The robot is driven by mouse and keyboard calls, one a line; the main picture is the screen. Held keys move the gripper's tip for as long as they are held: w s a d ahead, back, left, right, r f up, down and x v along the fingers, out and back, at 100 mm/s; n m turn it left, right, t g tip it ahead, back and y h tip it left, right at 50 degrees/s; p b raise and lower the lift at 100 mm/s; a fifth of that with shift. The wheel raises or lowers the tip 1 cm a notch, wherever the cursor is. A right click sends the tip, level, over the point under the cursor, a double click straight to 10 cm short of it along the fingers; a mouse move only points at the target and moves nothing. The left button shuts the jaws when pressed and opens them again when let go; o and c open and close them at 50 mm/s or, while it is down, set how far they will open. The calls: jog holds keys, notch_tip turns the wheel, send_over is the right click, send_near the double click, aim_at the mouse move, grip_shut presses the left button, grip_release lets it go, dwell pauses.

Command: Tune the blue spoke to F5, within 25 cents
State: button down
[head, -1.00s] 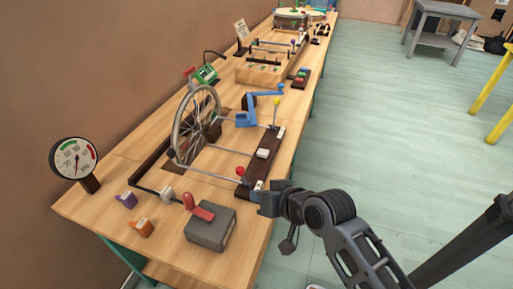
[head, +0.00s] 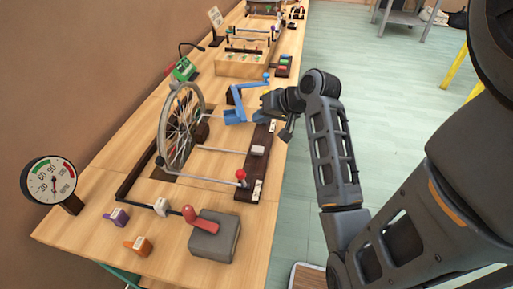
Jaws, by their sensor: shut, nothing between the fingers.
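A spoked wheel (head: 180,130) stands upright on the long wooden bench. I cannot pick out a blue spoke on it; the spokes are too thin to tell their colours. A blue crank (head: 239,104) with a blue ball knob stands to the wheel's right. A red-knobbed lever (head: 241,175) and a pale block (head: 258,151) are on the dark rail at the bench's right edge. My gripper (head: 267,105) is shut and empty, just right of the blue crank at the rail's far end. I cannot tell whether it touches anything. It hides the yellow-knobbed lever.
A round dial gauge (head: 50,180) stands at the bench's near left. A green device (head: 184,70) sits behind the wheel. Floor at the right is open.

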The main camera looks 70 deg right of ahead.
jog(key=shift+f, duration=0.15)
jog(key=b, duration=0.8)
send_over(260, 149)
notch_tip(260, 149, down, 6)
jog(key=shift+s+f, duration=0.15)
jog(key=shift+f, duration=1.15)
jog(key=shift+f, duration=0.15)
dwell(0.4)
jog(key=shift+f, duration=0.25)
jog(key=shift+f, duration=0.55)
dwell(0.8)
jog(key=shift+r, duration=0.1)
jog(key=shift+r+p, duration=0.9)
jog(key=shift+r, duration=0.1)
